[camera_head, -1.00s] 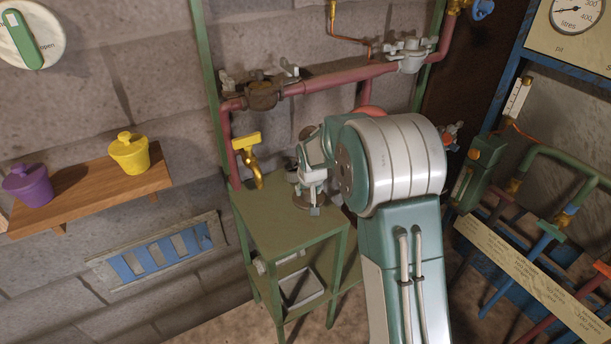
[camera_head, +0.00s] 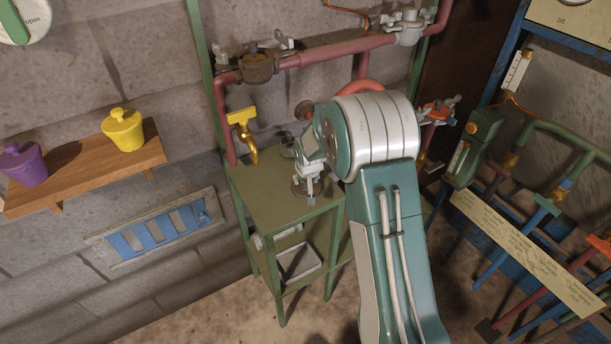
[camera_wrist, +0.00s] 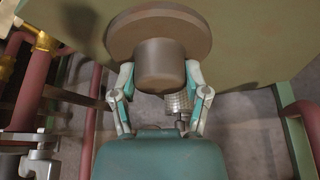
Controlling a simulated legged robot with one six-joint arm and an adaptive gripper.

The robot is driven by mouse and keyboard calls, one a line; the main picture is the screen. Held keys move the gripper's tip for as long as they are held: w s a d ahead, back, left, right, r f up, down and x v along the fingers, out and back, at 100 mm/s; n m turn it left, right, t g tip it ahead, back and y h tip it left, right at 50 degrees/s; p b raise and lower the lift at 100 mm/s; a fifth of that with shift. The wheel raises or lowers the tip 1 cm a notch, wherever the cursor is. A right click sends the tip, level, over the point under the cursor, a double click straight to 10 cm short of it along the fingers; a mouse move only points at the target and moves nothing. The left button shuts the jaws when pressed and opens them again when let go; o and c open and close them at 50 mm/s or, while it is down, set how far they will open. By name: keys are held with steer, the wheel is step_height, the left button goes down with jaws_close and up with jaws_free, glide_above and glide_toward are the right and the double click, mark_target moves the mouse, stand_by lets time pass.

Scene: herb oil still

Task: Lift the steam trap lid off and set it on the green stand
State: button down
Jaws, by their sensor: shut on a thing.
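The lid (camera_wrist: 160,62), a brown disc with a thick round knob, fills the upper middle of the wrist view. My gripper (camera_wrist: 158,84) is shut on the knob, one finger on each side. In the head view my gripper (camera_head: 307,180) is over the top of the green stand (camera_head: 262,203), with part of the lid (camera_head: 297,189) showing beside the fingers. The green top (camera_wrist: 255,50) also shows under the lid in the wrist view. Whether the lid touches it I cannot tell. I cannot make out the steam trap's body for certain; my arm hides part of the pipework.
Red pipes (camera_head: 335,53) with valves and a yellow tap (camera_head: 243,132) run behind the stand. A grey tray (camera_head: 299,262) sits on its lower shelf. A wall shelf (camera_head: 85,175) with purple and yellow pots is left. A blue frame with coloured pipes (camera_head: 545,205) stands right.

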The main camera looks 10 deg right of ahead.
steer(key=shift+f, duration=0.45)
stand_by(0.5)
jaws_free()
steer(key=shift+f, duration=0.1)
steer(key=s+r, duration=1)
steer(key=r, duration=0.2)
steer(key=s+r, duration=1)
steer(key=r, duration=0.3)
steer(key=s+r+n+t, duration=0.1)
steer(key=s, duration=1.5)
steer(key=shift+s+r, duration=0.35)
